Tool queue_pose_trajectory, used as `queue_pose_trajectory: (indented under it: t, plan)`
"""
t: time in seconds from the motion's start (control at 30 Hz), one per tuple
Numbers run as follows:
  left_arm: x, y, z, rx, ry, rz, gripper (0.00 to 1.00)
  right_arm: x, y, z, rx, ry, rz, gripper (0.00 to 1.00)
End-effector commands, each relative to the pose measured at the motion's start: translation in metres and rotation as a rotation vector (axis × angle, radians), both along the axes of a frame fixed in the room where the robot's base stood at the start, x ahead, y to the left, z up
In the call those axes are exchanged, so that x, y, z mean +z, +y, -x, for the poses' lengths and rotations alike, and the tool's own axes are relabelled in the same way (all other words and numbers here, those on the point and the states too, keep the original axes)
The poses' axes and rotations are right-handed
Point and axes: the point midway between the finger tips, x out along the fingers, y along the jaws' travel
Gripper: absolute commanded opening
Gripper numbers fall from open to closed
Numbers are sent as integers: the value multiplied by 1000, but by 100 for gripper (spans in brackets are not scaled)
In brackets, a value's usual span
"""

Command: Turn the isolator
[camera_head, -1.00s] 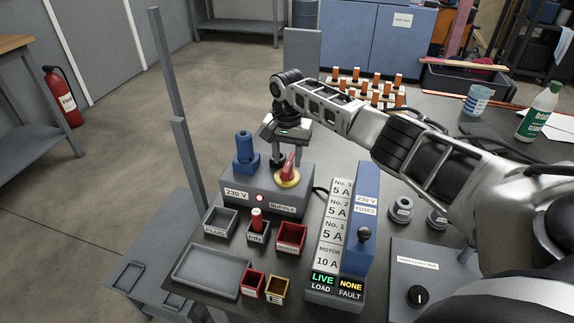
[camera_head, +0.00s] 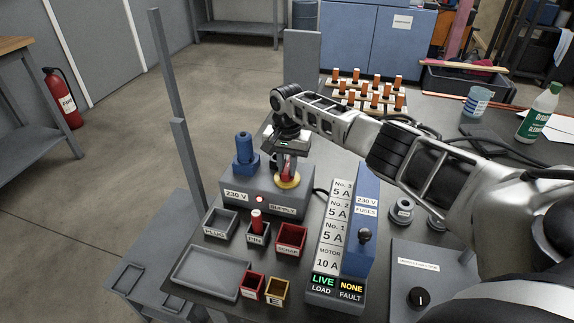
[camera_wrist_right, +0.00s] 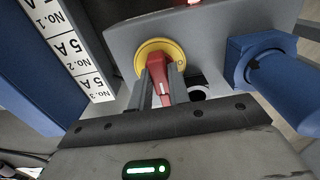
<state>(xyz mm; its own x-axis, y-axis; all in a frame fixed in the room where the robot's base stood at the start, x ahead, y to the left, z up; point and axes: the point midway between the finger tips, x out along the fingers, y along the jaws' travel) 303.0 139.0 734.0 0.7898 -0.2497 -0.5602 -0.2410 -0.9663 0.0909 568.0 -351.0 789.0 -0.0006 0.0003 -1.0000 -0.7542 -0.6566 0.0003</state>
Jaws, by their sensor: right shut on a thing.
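The isolator is a red handle (camera_wrist_right: 158,78) on a round yellow plate (camera_head: 288,181), on the grey supply box (camera_head: 235,184) labelled "230 V" and "SUPPLY". In the wrist view the yellow plate (camera_wrist_right: 172,50) shows around the handle. My right gripper (camera_head: 287,171) is over the isolator, its fingers (camera_wrist_right: 161,80) shut on the red handle, one on each side. In the head view the gripper hides part of the handle. A small red lamp (camera_head: 260,199) glows on the box front. My left gripper is not in view.
A blue plug (camera_head: 245,152) stands on the box left of the isolator. The fuse panel (camera_head: 333,235) to the right shows "LIVE" and "NONE". Small bins, including a red one (camera_head: 291,238), and a grey tray (camera_head: 209,271) sit in front.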

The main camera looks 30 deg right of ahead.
Motion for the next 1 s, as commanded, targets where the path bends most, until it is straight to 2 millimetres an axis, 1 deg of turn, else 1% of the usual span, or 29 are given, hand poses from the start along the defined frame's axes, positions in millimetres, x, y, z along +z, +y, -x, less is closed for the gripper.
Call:
queue_pose_trajectory:
  t: [0.17,0.37,0.5,0.73,1.0]
  plan:
    - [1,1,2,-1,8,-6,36,2,0,0,53,1,-2,0]
    - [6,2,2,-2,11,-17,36,2,0,1,182,3,-2,0]
    - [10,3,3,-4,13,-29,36,3,1,0,307,0,-2,0]
    - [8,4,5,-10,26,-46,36,2,1,0,526,0,-3,0]
    - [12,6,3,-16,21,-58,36,2,1,0,782,-1,-3,0]
